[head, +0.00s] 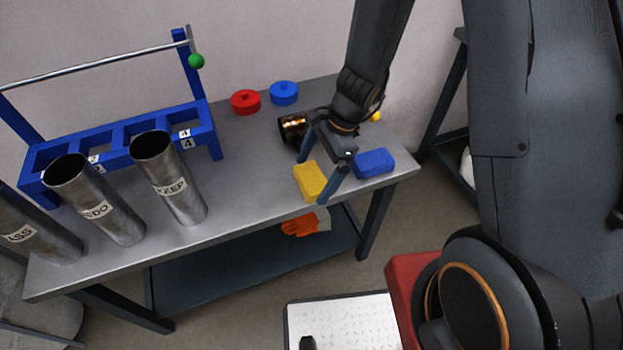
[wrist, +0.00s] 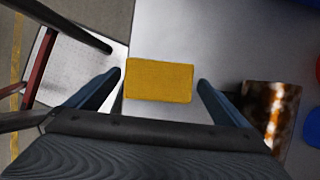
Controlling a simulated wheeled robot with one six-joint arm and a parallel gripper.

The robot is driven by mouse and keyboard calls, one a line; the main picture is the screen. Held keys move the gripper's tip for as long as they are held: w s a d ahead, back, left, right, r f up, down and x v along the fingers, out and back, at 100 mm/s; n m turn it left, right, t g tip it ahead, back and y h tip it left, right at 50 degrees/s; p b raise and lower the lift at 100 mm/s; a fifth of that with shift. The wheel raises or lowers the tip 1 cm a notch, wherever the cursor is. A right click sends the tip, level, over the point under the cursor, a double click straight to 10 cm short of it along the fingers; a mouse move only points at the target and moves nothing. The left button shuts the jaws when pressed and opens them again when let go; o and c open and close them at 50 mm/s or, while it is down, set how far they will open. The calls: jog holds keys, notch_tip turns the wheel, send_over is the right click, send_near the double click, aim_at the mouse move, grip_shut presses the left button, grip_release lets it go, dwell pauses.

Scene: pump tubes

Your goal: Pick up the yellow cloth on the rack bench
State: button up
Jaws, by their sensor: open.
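The yellow cloth (head: 310,181) is a folded rectangular block lying on the grey rack bench (head: 249,176), near its front edge toward the right end. My gripper (head: 317,180) is open above the cloth, with its blue fingers pointing down. In the wrist view the cloth (wrist: 160,80) lies in the gap between the two fingertips of my gripper (wrist: 160,80), with space showing on both sides. The fingers do not touch it in that view. How high they are above the bench is hard to tell.
A blue block (head: 374,163) lies right of the cloth. A dark and copper cylinder (head: 293,129) lies behind it. Red (head: 245,102) and blue (head: 284,93) discs stand farther back. Several labelled metal tubes (head: 168,178) and a blue rack (head: 130,140) occupy the left.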

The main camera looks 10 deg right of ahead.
aim_at(315, 176)
jog(key=shift+c, duration=0.4)
jog(key=c, duration=0.9)
jog(key=shift+r, duration=0.15)
jog(key=shift+c, duration=0.3)
notch_tip(315, 176, up, 10)
jog(key=shift+p, duration=0.3)
jog(key=o, duration=0.3)
jog(key=shift+c, duration=0.5)
